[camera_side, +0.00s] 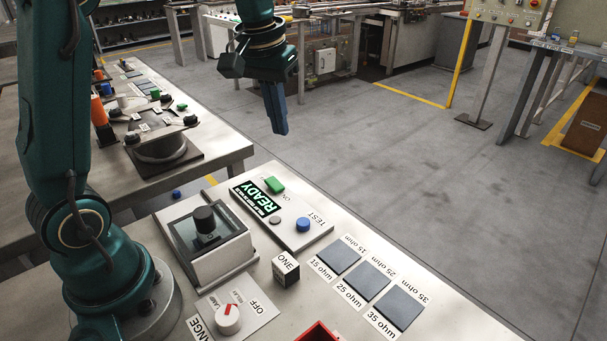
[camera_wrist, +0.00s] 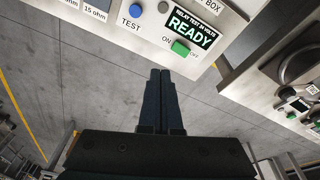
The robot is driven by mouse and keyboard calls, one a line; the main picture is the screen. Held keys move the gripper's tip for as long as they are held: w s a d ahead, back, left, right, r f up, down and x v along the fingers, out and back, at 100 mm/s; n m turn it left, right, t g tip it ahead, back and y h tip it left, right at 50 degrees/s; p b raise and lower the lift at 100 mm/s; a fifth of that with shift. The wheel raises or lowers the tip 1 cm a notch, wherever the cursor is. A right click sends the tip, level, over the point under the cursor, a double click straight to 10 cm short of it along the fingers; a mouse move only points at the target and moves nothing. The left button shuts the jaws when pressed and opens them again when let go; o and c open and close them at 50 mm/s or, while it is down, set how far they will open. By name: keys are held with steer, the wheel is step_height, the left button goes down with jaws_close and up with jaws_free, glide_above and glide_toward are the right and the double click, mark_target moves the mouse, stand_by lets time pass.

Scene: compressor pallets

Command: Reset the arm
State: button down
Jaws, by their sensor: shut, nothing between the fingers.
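My gripper (camera_side: 281,132) hangs in the air at the upper middle of the side view, pointing down, above and beyond the far edge of the bench. Its blue fingers are shut with nothing between them. In the wrist view the closed fingers (camera_wrist: 160,74) point toward the test box (camera_wrist: 205,45) and are apart from it. The same test box (camera_side: 312,238) sits on the bench in the side view, with a lit READY display (camera_side: 256,198), a green switch (camera_side: 274,185) and a blue TEST button (camera_side: 303,224).
On the bench are a clear-lidded box with a black knob (camera_side: 204,219), a small ONE cube (camera_side: 286,269), a rotary dial (camera_side: 227,319), several dark ohm pads (camera_side: 367,281) and a red bin (camera_side: 318,332). A second bench (camera_side: 215,155) stands left. Grey floor (camera_side: 400,160) lies beyond.

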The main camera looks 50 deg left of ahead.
steer(key=s+d+r+m+t, duration=0.2)
steer(key=s+d+r, duration=0.25)
steer(key=s, duration=0.35)
steer(key=s+d+f+m+t, duration=0.1)
steer(key=s+d+f+m, duration=0.1)
steer(key=s+f, duration=0.4)
steer(key=shift+s+d+f+m+h, duration=0.15)
steer(key=shift+s+d+m+h, duration=0.15)
steer(key=shift+s+d, duration=0.25)
